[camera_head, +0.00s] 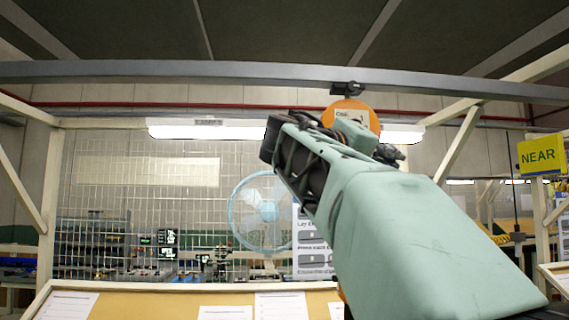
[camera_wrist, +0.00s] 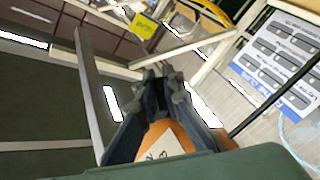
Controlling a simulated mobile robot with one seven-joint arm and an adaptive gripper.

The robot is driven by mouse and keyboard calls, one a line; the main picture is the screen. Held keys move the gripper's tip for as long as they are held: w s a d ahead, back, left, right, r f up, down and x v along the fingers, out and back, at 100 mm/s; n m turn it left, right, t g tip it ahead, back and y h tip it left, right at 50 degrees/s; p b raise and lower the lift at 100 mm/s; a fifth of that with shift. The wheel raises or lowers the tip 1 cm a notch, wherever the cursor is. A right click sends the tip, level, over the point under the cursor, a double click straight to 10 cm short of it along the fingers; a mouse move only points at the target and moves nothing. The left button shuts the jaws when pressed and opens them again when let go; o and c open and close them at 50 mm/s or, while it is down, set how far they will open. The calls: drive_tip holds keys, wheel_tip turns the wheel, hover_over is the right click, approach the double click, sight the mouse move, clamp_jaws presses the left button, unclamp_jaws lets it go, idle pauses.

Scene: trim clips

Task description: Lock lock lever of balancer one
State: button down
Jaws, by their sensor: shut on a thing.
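The balancer is a round orange body (camera_head: 350,106) with a pale label, hanging from the overhead rail. My arm covers its lower part in the head view. In the wrist view its orange casing and label (camera_wrist: 168,142) lie right behind my gripper. My gripper (camera_wrist: 164,78) is at the balancer, its two blue-grey fingers close together and shut on a small part of it. The fingers hide that part, so I cannot make out the lock lever's shape or position. In the head view my arm hides the place of contact.
The grey rail (camera_head: 220,72) runs across the top, with a black trolley (camera_head: 345,88) above the balancer. A yellow NEAR sign (camera_head: 541,154) hangs at right. A blue fan (camera_head: 260,210) and an instruction board (camera_head: 311,240) stand behind. A tan board (camera_head: 180,300) lies in front, below.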

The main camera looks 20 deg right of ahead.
drive_tip(key=h+b, duration=0.1)
drive_tip(key=b, duration=0.2)
drive_tip(key=shift+f+n, duration=0.2)
drive_tip(key=shift+n, duration=0.1)
drive_tip(key=shift+d+r+t+h+b, duration=0.1)
drive_tip(key=shift+r+t+h+b, duration=0.2)
drive_tip(key=shift+b, duration=0.65)
drive_tip(key=shift+r+n, duration=0.2)
drive_tip(key=shift+n, duration=0.2)
drive_tip(key=c, duration=2)
unclamp_jaws()
drive_tip(key=shift+c, duration=0.2)
drive_tip(key=shift+r+p, duration=0.15)
drive_tip(key=shift+p, duration=0.2)
